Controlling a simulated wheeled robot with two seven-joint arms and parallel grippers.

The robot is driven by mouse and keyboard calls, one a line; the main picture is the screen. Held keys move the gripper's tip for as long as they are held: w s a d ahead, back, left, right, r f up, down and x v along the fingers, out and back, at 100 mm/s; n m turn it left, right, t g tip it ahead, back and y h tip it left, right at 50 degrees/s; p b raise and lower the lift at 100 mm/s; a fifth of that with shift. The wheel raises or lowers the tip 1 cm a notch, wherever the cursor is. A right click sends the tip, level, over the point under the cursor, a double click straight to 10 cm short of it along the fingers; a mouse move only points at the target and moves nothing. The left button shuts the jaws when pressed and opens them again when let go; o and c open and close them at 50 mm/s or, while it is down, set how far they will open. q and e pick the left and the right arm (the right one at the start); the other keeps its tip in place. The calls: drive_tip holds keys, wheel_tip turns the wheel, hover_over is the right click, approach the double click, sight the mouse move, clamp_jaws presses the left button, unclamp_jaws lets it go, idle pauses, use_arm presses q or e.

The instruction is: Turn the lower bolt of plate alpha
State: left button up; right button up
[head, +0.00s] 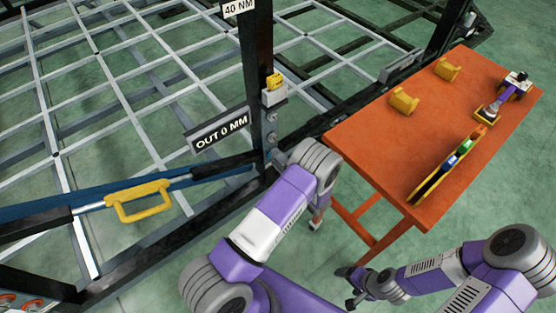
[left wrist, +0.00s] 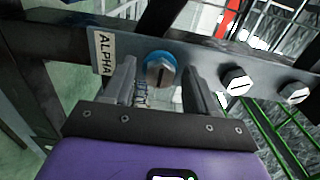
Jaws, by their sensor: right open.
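The bolt nearest the label (left wrist: 160,70) has a blue ring and a slotted head. It appears to be the lower one; two plain bolts (left wrist: 237,82) (left wrist: 293,92) follow to the right. My left gripper (left wrist: 159,76) is open, with one finger on each side of the blue-ringed bolt; contact is unclear. In the head view, my wrist hides that bolt, and two bolts (head: 271,117) (head: 271,138) show above it. My right gripper (head: 352,286) is open and empty, low beside the table.
An orange table (head: 372,142) holds yellow blocks (head: 404,102), a tool (head: 507,90) and a tray (head: 425,185) with coloured pieces. A yellow handle (head: 138,200) sits on a strut. Green floor is free between frame and table.

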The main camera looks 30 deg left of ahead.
use_arm(q)
drive_tip(key=c, duration=1)
drive_tip(key=shift+c, duration=0.2)
drive_tip(key=shift+m, duration=0.3)
